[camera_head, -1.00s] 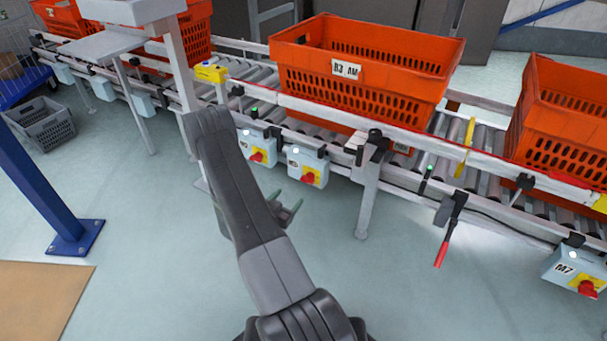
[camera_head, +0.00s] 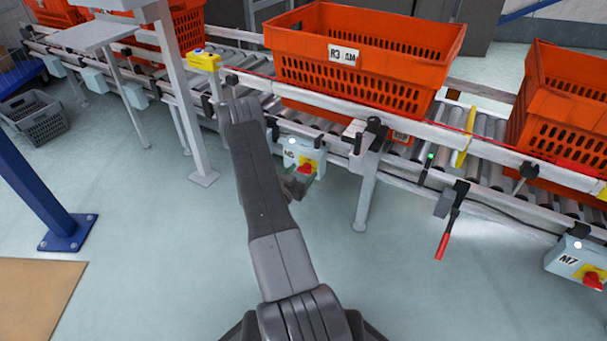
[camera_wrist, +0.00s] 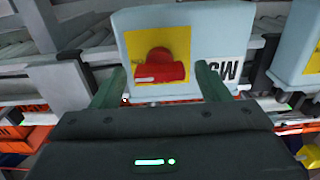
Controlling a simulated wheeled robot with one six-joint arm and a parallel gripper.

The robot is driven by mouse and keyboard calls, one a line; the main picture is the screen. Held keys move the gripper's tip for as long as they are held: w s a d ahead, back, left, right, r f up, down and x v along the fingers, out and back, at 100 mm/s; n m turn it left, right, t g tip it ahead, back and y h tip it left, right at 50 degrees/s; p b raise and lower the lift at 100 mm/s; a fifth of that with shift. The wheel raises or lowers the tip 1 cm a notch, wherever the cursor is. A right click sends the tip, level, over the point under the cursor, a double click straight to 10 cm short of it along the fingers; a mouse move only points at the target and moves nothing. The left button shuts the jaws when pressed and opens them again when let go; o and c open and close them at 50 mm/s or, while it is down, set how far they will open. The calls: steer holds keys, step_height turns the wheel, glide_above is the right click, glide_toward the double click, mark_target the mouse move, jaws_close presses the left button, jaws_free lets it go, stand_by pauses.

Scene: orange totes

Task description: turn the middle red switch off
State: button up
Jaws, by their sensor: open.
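A pale blue switch box (camera_head: 303,155) hangs under the conveyor rail, with a red rotary switch (camera_head: 307,168) on a yellow plate. The wrist view shows the box upside down, with its red switch (camera_wrist: 160,66) lying crosswise and a white mark on its handle. My gripper (camera_wrist: 159,78) is open, its dark green fingers on either side of the red switch, apparently not touching it. In the head view my gripper (camera_head: 298,184) is just below the box, partly hidden by my arm. Another box with a yellow plate (camera_wrist: 313,63) stands at the right in the wrist view.
A box marked M7 (camera_head: 577,262) with a red switch is at the far right. An orange tote (camera_head: 365,60) sits on the conveyor above. A conveyor leg (camera_head: 366,190) stands right of my gripper, and a red-handled lever (camera_head: 446,235) hangs further right. The floor below is clear.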

steer(key=shift+x, duration=0.8)
steer(key=c, duration=1)
